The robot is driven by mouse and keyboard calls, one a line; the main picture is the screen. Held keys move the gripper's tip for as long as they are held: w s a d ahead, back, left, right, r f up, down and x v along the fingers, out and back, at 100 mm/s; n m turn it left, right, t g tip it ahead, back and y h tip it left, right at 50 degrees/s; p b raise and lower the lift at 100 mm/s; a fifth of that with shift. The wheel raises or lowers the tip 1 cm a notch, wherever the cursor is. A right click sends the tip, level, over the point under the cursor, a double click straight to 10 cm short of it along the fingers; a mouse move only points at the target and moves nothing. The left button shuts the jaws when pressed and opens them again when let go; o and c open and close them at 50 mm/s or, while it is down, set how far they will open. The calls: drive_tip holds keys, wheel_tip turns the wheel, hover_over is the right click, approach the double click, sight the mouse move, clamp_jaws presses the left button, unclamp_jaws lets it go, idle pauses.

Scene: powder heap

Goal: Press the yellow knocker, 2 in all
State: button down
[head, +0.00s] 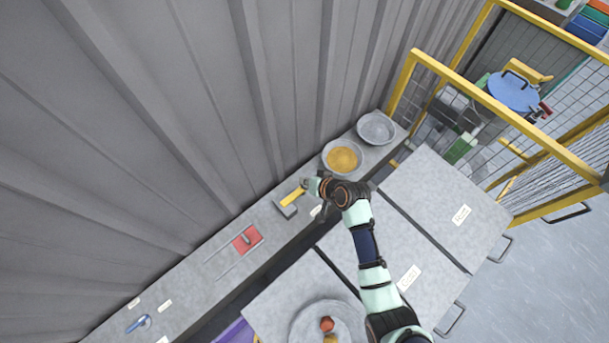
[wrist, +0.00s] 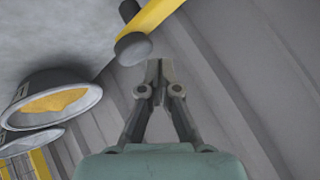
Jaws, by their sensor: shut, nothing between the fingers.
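The yellow knocker (head: 293,198) is a yellow bar on the narrow grey shelf, next to a grey block-like part. In the wrist view the yellow bar (wrist: 152,17) shows with a grey round end just beyond my fingers. My gripper (head: 309,185) is at the bar's upper right end in the head view. Its fingers are shut and empty (wrist: 158,70) in the wrist view. The fingertips look close to the grey round end, with a visible gap in the picture; I cannot tell the true distance. My wrist partly hides the fingers in the head view.
A bowl of yellow powder (head: 342,159) stands on the shelf just beyond my gripper, with an empty grey bowl (head: 376,129) behind it. A red pad (head: 247,239) lies farther left. The ribbed wall (head: 180,120) rises along the shelf. Grey cabinets (head: 440,205) stand in front.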

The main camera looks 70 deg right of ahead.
drive_tip(key=shift+r, duration=0.15)
wheel_tip(320, 180, up, 5)
drive_tip(key=p, duration=0.5)
idle(1.6)
